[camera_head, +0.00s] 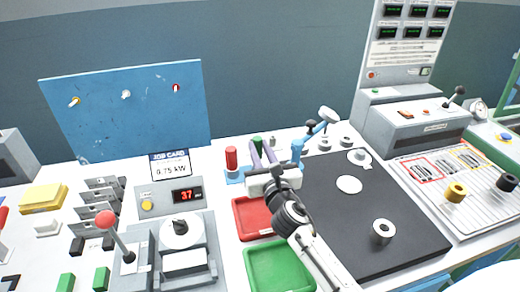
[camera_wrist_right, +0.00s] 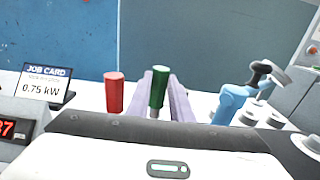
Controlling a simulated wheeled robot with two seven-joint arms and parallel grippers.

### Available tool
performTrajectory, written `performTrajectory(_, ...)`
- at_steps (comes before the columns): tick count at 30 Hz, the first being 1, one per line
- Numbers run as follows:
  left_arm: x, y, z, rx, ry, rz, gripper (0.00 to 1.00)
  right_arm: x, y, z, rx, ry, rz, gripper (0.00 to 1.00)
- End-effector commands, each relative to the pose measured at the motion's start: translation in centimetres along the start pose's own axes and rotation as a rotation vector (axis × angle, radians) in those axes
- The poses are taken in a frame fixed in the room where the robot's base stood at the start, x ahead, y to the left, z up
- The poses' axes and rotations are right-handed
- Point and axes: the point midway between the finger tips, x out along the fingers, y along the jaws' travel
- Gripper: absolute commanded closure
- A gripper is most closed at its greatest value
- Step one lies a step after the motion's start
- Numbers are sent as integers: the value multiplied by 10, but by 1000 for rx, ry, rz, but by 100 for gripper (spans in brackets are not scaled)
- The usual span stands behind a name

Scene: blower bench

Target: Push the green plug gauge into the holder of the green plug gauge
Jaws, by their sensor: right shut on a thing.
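The green plug gauge (camera_head: 257,143) stands upright near the back of the bench, and its green handle and a bit of grey shank show in the right wrist view (camera_wrist_right: 158,88). My right gripper (camera_head: 262,150) has its two purple-grey fingers on either side of the gauge and is shut on it. The gauge's lower end and its holder are hidden behind the gripper body, so I cannot tell how deep it sits. My left gripper is not in view.
A red plug gauge (camera_head: 231,158) stands just left in a blue holder (camera_head: 235,177). A blue lever fixture (camera_head: 298,150) is close on the right. A red tray (camera_head: 240,222), a green tray (camera_head: 262,272) and a black mat (camera_head: 410,240) lie nearer.

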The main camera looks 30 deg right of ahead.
Motion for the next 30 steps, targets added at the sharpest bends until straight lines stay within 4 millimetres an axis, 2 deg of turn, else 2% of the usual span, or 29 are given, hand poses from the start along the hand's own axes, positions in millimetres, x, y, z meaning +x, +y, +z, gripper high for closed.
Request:
performTrajectory(15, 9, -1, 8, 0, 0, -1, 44, 0, 0, -14, -2, -1, 0, 100)
performTrajectory(30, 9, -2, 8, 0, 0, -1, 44, 0, 0, -14, -1, -1, 0, 100)
